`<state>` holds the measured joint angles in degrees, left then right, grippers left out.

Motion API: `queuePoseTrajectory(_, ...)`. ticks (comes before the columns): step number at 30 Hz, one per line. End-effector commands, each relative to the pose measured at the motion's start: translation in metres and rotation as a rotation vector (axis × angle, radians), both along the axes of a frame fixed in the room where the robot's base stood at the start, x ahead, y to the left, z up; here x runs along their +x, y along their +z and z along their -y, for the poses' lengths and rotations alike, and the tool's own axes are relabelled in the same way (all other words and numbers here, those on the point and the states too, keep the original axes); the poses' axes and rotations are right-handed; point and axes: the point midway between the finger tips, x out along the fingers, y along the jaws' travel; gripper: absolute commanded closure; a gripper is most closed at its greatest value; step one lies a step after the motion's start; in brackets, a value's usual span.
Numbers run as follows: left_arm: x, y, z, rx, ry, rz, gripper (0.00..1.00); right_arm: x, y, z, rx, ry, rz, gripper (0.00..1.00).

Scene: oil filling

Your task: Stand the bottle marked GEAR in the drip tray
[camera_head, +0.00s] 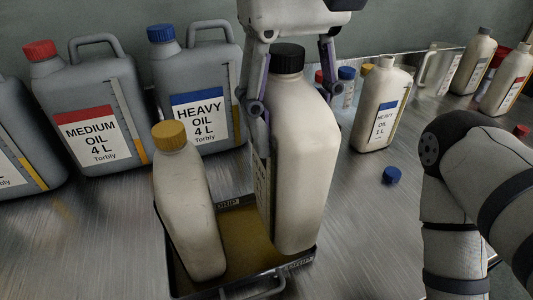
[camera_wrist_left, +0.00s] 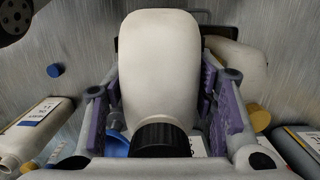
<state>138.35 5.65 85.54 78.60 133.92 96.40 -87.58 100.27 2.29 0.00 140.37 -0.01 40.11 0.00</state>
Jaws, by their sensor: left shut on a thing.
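My left gripper (camera_head: 291,100) is shut on a cream bottle with a black cap (camera_head: 300,150), its fingers on either side of the upper body. The bottle's label faces left, nearly edge-on, and cannot be read. The bottle is roughly upright, its bottom over the right part of the drip tray (camera_head: 172,268); I cannot tell whether it touches the floor. In the left wrist view the held bottle (camera_wrist_left: 160,70) fills the middle. A cream bottle with a yellow cap (camera_head: 188,215) stands in the tray's left part, its label not showing. My right gripper is out of view.
Grey cans of medium oil (camera_head: 88,115) and heavy oil (camera_head: 200,90) stand behind on the left. A cream heavy oil bottle (camera_head: 381,108) without a cap stands behind on the right, near a loose blue cap (camera_head: 391,175). My other arm occupies the right side.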

Motion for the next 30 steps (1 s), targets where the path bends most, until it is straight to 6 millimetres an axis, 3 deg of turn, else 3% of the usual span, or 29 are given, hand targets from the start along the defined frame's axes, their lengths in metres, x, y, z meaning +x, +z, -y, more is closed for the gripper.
queuePoseTrajectory(6,0.021,-0.029,-0.011,-0.002,0.001,-0.004,1.0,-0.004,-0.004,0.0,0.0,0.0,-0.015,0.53)
queuePoseTrajectory(17,0.04,-0.056,-0.022,-0.001,0.002,-0.004,1.0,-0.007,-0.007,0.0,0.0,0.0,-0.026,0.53)
queuePoseTrajectory(24,0.04,-0.081,-0.022,-0.001,0.001,-0.001,1.0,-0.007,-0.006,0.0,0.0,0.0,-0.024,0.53)
queuePoseTrajectory(30,0.04,-0.085,-0.022,-0.003,0.002,0.001,1.0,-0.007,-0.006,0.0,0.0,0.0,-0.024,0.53)
